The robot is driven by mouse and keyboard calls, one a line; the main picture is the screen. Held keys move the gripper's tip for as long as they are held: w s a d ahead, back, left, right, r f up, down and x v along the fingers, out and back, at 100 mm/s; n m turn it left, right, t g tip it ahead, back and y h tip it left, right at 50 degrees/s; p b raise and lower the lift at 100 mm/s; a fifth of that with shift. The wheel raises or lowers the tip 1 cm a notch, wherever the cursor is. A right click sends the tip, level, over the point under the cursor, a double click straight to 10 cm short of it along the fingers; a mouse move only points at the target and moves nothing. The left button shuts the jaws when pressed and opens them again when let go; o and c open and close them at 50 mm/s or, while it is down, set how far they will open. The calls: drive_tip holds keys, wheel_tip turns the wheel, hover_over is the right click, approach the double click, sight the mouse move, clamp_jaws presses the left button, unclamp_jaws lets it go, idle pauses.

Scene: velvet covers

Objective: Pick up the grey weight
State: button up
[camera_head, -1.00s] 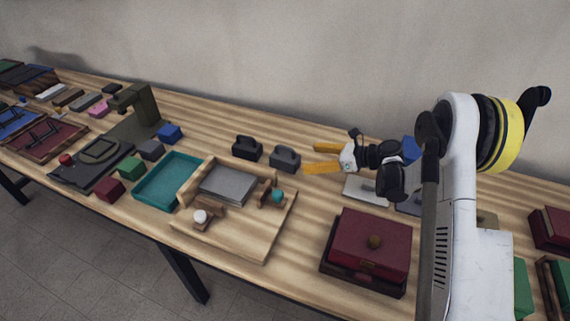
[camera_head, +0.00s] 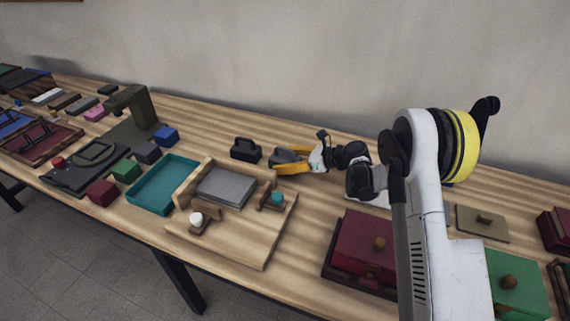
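The grey weight (camera_head: 280,157), a small block with a handle on top, stands on the wooden table. My gripper (camera_head: 284,159) reaches in from the right with its yellow fingers spread, one on the far side of the grey weight and one on the near side. The fingers look open around it; I cannot tell whether they touch it. The near finger hides part of the weight's lower side. A similar black weight (camera_head: 246,150) stands just to the left, apart from the fingers.
A wooden board with a grey slab (camera_head: 226,187) lies in front, beside a teal tray (camera_head: 163,185). A dark red box (camera_head: 366,240) with a knob stands near the front edge. A dark green stand (camera_head: 137,107) rises at left. The wall is behind.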

drive_tip(key=c, duration=1.2)
drive_tip(key=shift+c, duration=0.2)
drive_tip(key=shift+r, duration=0.1)
